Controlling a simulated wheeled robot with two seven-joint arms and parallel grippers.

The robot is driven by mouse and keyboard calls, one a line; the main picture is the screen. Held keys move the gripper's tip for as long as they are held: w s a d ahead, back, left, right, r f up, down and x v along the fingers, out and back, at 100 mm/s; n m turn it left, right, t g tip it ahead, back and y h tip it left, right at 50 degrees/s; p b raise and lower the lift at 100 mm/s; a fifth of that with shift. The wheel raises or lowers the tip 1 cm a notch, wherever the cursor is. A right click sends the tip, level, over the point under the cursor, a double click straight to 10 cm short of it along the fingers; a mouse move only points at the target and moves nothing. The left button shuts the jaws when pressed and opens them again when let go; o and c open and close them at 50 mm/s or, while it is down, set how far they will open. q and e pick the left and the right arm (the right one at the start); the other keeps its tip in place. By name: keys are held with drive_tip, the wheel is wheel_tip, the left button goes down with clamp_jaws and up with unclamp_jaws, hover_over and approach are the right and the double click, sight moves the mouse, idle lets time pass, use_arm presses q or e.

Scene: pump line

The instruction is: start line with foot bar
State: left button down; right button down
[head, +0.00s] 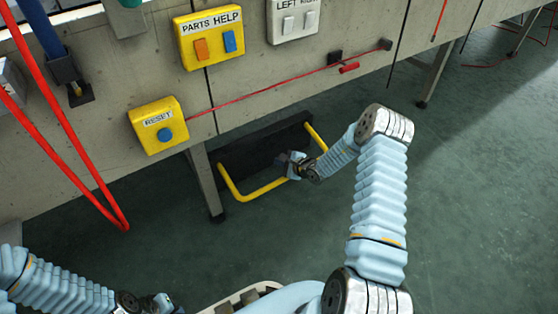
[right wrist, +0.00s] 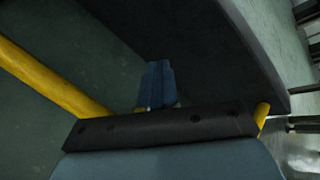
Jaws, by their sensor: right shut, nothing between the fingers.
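The yellow foot bar (head: 261,190) is a bent tube low under the bench, in front of a dark panel (head: 262,146). In the head view my right gripper (head: 284,163) is down at the bar, near its middle and right part. It is shut and empty. In the right wrist view the shut fingers (right wrist: 157,84) point toward the dark panel, and the yellow bar (right wrist: 57,80) runs behind the gripper body. I cannot tell whether the gripper touches the bar. My left gripper (head: 160,303) is at the bottom left, away from the bar; its fingers are too small to read.
The bench front carries a yellow RESET box (head: 158,125), a yellow PARTS HELP box (head: 208,38), a white switch box (head: 293,18) and a red pull cord (head: 270,92). Red hoses (head: 65,120) hang at the left. A bench leg (head: 206,182) stands left of the bar.

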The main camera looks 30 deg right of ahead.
drive_tip(key=shift+s+r+p, duration=0.25)
drive_tip(key=shift+r+p, duration=0.4)
drive_tip(key=shift+r, duration=0.3)
drive_tip(key=shift+s+r+p, duration=0.25)
drive_tip(key=shift+r+p, duration=0.35)
drive_tip(key=shift+r, duration=0.35)
drive_tip(key=r+p, duration=0.1)
drive_tip(key=r, duration=0.1)
drive_tip(key=s+r+p, duration=0.1)
drive_tip(key=r+p, duration=0.1)
drive_tip(key=r, duration=0.1)
drive_tip(key=shift+s+d, duration=0.1)
drive_tip(key=shift+s, duration=0.05)
drive_tip(key=shift+f, duration=0.1)
